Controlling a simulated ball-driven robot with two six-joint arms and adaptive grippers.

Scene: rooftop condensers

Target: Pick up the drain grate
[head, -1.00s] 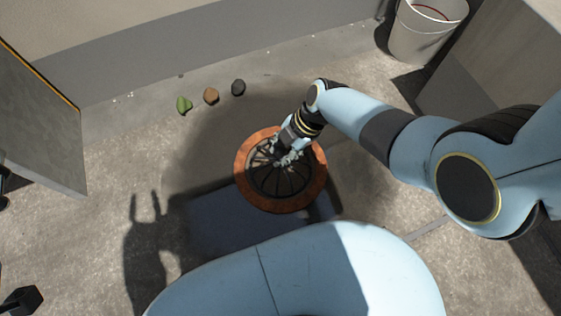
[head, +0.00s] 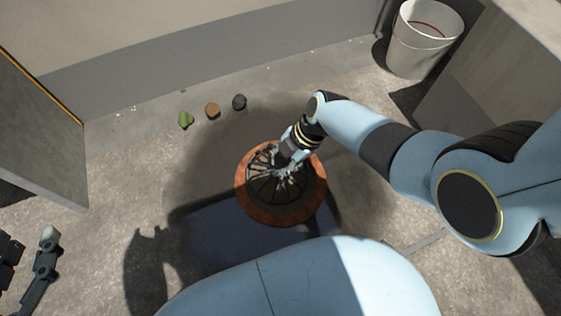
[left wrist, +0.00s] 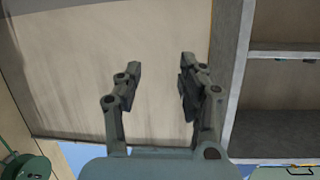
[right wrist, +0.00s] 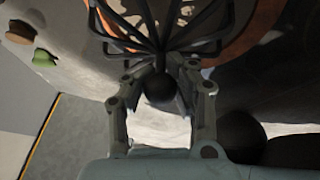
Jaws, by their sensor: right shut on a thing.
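The drain grate (head: 268,187) is a dark, spoked, domed piece. In the head view it shows within an orange-brown ring (head: 316,199) on the floor; whether it is clear of the ring I cannot tell. My right gripper (head: 284,168) is over the grate from the upper right. In the right wrist view, the fingers of this gripper (right wrist: 165,95) are closed around the dark round knob (right wrist: 160,88) where the spokes (right wrist: 150,35) meet. My left gripper (head: 30,242) is at the lower left edge, far from the grate. Its fingers (left wrist: 160,85) are apart and empty.
Green (head: 186,120), brown (head: 212,110) and dark (head: 239,102) stones lie behind the ring near the wall. A white bucket (head: 422,45) stands at the upper right beside a grey block (head: 490,85). A grey panel (head: 40,125) stands at left. Floor left of the ring is clear.

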